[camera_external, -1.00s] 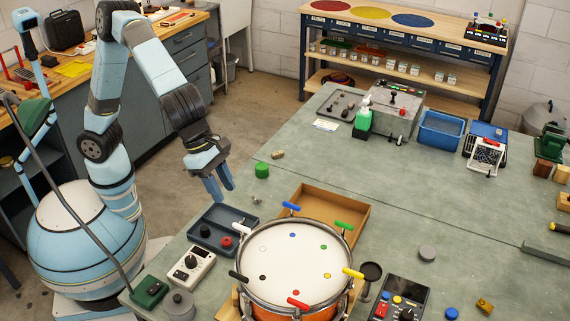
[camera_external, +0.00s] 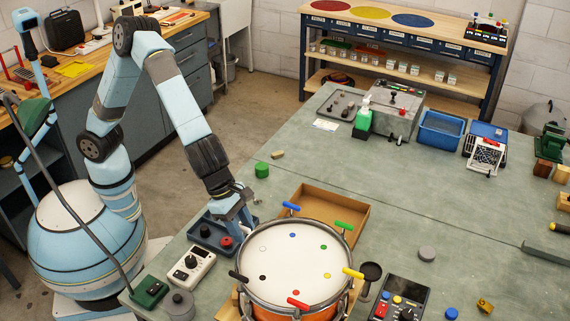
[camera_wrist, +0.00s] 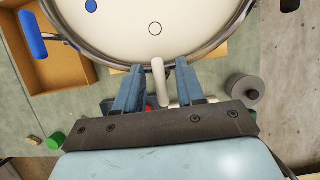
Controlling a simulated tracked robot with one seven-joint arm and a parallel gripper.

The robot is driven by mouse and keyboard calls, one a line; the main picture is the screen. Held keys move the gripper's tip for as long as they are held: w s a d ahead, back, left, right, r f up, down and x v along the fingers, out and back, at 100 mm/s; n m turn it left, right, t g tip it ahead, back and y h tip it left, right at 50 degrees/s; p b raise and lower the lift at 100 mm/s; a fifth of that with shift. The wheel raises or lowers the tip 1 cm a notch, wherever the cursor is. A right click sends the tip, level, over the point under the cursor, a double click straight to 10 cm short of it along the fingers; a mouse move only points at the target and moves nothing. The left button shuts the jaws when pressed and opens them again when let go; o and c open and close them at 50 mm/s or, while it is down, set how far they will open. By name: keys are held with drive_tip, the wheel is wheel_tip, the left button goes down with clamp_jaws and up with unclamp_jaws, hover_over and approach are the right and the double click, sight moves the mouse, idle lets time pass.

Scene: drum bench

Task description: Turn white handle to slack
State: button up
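The drum (camera_external: 290,262) stands on the bench with a pale skin, a metal rim and coloured T-handles around it. The white handle (camera_wrist: 158,80) projects from the near side of the rim in the wrist view, beside a white-outlined dot on the skin. My gripper (camera_wrist: 159,67) is open, with one blue finger on each side of the white handle and a visible gap to each. In the external view my gripper (camera_external: 238,222) is low at the drum's left edge and mostly hides the white handle.
Blue, green, yellow, red and black handles (camera_external: 238,276) ring the drum. A dark tray (camera_external: 212,238) with knobs lies under my gripper, and a cardboard box (camera_external: 345,207) sits behind the drum. A white control box (camera_external: 191,267) stands at the left.

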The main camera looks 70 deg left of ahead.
clamp_jaws()
idle(0.3)
drive_tip(key=shift+n, duration=0.4)
